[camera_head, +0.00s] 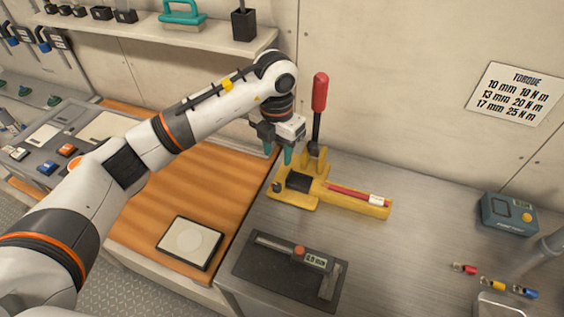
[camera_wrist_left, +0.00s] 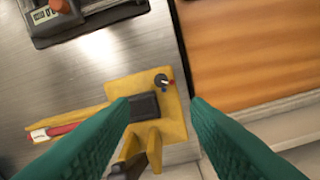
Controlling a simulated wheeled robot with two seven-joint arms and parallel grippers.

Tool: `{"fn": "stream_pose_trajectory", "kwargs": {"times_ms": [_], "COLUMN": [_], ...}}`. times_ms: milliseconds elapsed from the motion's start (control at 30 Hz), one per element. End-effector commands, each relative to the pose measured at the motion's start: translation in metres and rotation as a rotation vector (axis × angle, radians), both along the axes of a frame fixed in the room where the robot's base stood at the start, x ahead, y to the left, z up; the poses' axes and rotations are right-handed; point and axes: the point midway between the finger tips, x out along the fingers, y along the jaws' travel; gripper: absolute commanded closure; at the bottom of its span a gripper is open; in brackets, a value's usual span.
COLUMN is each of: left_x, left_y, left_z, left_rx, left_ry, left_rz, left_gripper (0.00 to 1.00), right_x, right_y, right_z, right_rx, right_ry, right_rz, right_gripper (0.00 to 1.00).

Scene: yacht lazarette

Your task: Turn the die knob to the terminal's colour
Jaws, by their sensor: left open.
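A yellow crimping press (camera_head: 345,200) with an upright red-handled lever (camera_head: 319,95) stands on the grey metal bench. A red stick-like piece with a white label (camera_head: 375,199) lies along its arm. The small dark round die knob (camera_wrist_left: 162,79), with a red and white mark on its right side, sits on the yellow base in the left wrist view. My left gripper (camera_head: 279,152) is open and empty above the press base. Its teal fingers (camera_wrist_left: 160,103) show apart in the wrist view, with the knob ahead between them, not touched.
Red (camera_head: 464,268), yellow (camera_head: 491,283) and blue (camera_head: 524,292) terminals lie at the right. A dark mat (camera_head: 250,268) with a caliper-like gauge lies in front of the press. A blue-grey meter (camera_head: 509,215) stands at the back right. An orange wooden board (camera_head: 190,180) is at the left.

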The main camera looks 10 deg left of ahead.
Motion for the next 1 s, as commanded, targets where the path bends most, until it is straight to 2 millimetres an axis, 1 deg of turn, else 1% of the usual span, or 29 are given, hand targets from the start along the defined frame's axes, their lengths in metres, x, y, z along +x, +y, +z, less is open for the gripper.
{"fn": "stream_pose_trajectory", "kwargs": {"times_ms": [100,167,267,400,500,633,800,1000], "left_x": [0.001,0.0,0.0,-0.001,-0.001,-0.002,-0.001,-0.001], "left_y": [0.002,0.002,0.002,0.002,0.002,0.002,0.002,0.001], "left_z": [-0.002,-0.006,-0.019,-0.047,-0.068,-0.091,-0.112,-0.12], "left_rx": [0.011,0.012,0.011,0.01,0.009,0.009,0.009,0.008], "left_ry": [0.0,0.002,0.004,0.006,0.005,0.003,0.001,0.0], "left_rz": [0.004,0.005,0.005,0.005,0.004,0.003,0.004,0.002], "left_gripper": [0.57,0.57,0.57,0.57,0.57,0.57,0.57,0.57], "right_x": [0.009,0.007,-0.005,-0.026,-0.031,-0.025,-0.008,-0.007], "right_y": [0.001,0.001,0.0,-0.001,-0.001,-0.001,0.0,0.0], "right_z": [0.002,0.003,0.007,0.014,0.019,0.024,0.029,0.029], "right_rx": [0.0,0.001,0.001,-0.002,-0.002,-0.002,-0.001,0.0], "right_ry": [-0.011,-0.009,0.006,0.036,0.044,0.037,0.012,0.009], "right_rz": [-0.001,-0.001,-0.001,-0.001,-0.001,-0.001,-0.001,0.0], "right_gripper": [0.64,0.64,0.64,0.64,0.64,0.64,0.64,0.64]}}
